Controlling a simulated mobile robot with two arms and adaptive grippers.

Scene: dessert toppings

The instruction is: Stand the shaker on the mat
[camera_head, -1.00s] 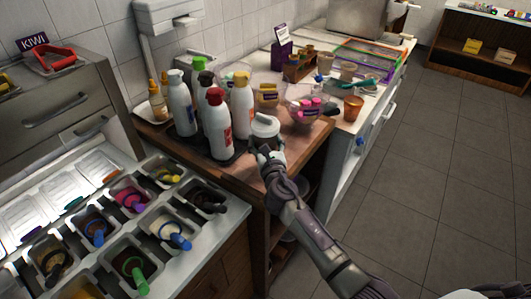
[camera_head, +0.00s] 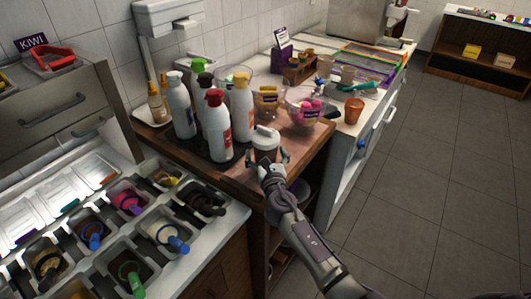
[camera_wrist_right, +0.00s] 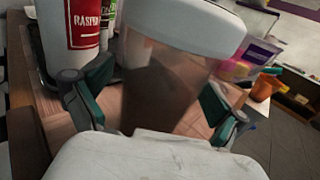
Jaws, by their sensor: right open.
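The shaker (camera_head: 265,143) has a white lid and a see-through body with brown contents. It stands roughly upright over the wooden counter, to the right of the red-capped bottle. My right gripper (camera_head: 268,160) is open, with a finger on each side of it. In the right wrist view the shaker (camera_wrist_right: 165,85) fills the middle between the green-padded fingers. Its base is hidden there. A dark mat (camera_head: 203,153) lies under the group of bottles. I cannot tell whether the shaker's base touches the mat. My left gripper is not in view.
Several white squeeze bottles (camera_head: 217,130) stand close to the left of the shaker. A bowl with pink items (camera_head: 303,108) and an orange cup (camera_head: 353,110) are behind it to the right. The wooden counter (camera_head: 300,145) is bare right of the shaker. Topping tubs (camera_head: 125,205) fill the front left.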

